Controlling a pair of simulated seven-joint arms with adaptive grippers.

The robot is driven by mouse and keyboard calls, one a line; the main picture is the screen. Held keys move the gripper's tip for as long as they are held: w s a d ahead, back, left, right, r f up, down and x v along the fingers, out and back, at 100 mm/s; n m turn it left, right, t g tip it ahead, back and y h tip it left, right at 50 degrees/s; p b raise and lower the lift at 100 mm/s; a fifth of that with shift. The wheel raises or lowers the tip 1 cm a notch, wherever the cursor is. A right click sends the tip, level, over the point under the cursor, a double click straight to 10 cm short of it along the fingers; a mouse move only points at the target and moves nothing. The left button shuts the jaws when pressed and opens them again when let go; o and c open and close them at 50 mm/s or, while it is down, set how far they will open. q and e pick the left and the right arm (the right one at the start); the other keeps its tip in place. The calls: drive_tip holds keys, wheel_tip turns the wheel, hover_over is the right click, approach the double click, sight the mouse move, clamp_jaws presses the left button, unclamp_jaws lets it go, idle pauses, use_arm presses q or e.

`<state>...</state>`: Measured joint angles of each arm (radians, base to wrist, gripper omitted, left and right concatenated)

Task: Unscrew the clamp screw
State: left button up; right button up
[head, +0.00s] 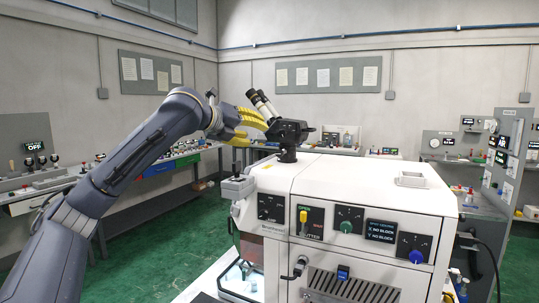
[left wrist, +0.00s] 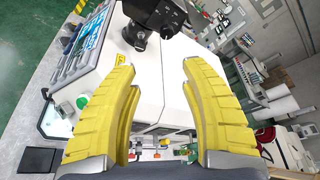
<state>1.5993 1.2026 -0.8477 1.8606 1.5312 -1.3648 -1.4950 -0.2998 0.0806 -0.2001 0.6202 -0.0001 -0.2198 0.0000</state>
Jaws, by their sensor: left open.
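A microscope (head: 290,132) with a black body and two pale tubes stands on top of the white machine (head: 310,175). Its black body also shows at the top edge of the left wrist view (left wrist: 158,12), on a short dark post (left wrist: 136,38). I cannot pick out the clamp screw for certain in either view. My left gripper (head: 256,120) is just left of the microscope in the head view, above the machine's back left. In the left wrist view its yellow fingers (left wrist: 160,68) are wide apart with nothing between them. My right gripper is not in view.
The machine's front has a yellow switch (head: 303,216), a green knob (head: 346,227) and a blue knob (head: 416,256). A joystick (head: 238,180) stands at its left edge. A small white tray (head: 411,180) lies on its top right. Benches line the walls beyond green floor.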

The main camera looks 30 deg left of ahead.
use_arm(q)
drive_tip(key=f+m, duration=0.2)
drive_tip(key=m+g+y, duration=0.1)
drive_tip(key=m, duration=0.1)
approach(278, 154)
drive_tip(key=x, duration=0.9)
drive_tip(key=shift+w, duration=0.1)
drive_tip(key=shift+o, duration=0.2)
